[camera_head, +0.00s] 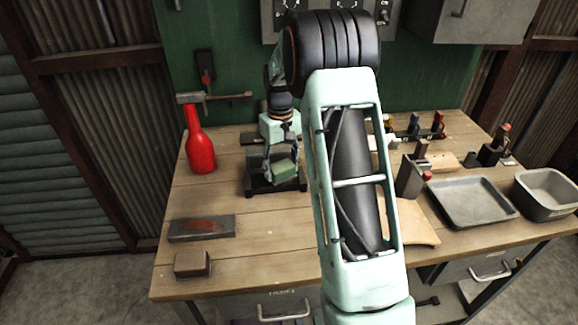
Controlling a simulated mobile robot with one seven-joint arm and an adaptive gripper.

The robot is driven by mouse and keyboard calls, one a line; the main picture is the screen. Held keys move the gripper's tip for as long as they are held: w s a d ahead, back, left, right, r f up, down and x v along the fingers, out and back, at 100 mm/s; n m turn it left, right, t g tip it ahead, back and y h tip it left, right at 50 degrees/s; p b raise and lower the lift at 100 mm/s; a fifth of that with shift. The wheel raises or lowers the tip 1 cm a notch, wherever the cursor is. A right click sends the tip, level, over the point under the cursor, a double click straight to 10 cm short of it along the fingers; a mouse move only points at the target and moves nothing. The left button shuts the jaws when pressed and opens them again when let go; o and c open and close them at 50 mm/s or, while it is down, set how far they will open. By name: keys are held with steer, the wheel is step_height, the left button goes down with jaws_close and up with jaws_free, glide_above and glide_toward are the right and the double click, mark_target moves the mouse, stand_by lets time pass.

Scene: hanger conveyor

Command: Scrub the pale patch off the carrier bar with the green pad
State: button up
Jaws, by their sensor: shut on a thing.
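My gripper (281,154) is at the back left of the wooden bench, pointing down. It is shut on the green pad (285,171), a pale green block. The pad is low over a dark fixture (262,188) on the bench. I cannot tell whether the pad touches it. The carrier bar cannot be made out for certain; it may be part of this dark fixture. No pale patch can be told apart; the pad and gripper cover part of the fixture.
A red bottle-shaped thing (200,145) stands left of the fixture. A stained grey block (202,228) and brown block (193,263) lie at front left. A grey tray (472,202) and deeper bin (547,190) are at right. My arm hides the bench's middle.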

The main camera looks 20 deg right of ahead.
mark_target(294, 165)
steer(key=shift+w+a+f, duration=0.1)
steer(key=shift+w+a, duration=0.1)
steer(key=shift+a, duration=0.75)
steer(key=shift+w+a, duration=0.2)
steer(key=shift+a, duration=0.75)
steer(key=shift+a+f, duration=0.1)
steer(key=shift+f, duration=0.1)
steer(key=shift+s+d+f, duration=0.1)
steer(key=shift+s+d, duration=0.15)
steer(key=shift+d, duration=0.9)
steer(key=shift+s+d, duration=0.25)
steer(key=shift+d, duration=0.85)
steer(key=shift+s+d+f, duration=0.1)
steer(key=shift+s+d, duration=0.15)
steer(key=shift+d, duration=1.25)
steer(key=shift+c, duration=0.8)
steer(key=shift+s, duration=0.1)
steer(key=c, duration=0.4)
steer(key=shift+o, duration=0.7)
steer(key=r+p, duration=0.1)
steer(key=r, duration=0.1)
steer(key=r+p, duration=0.1)
steer(key=r, duration=0.1)
steer(key=d+r+p, duration=0.1)
steer(key=r+p, duration=0.1)
steer(key=shift+a, duration=0.3)
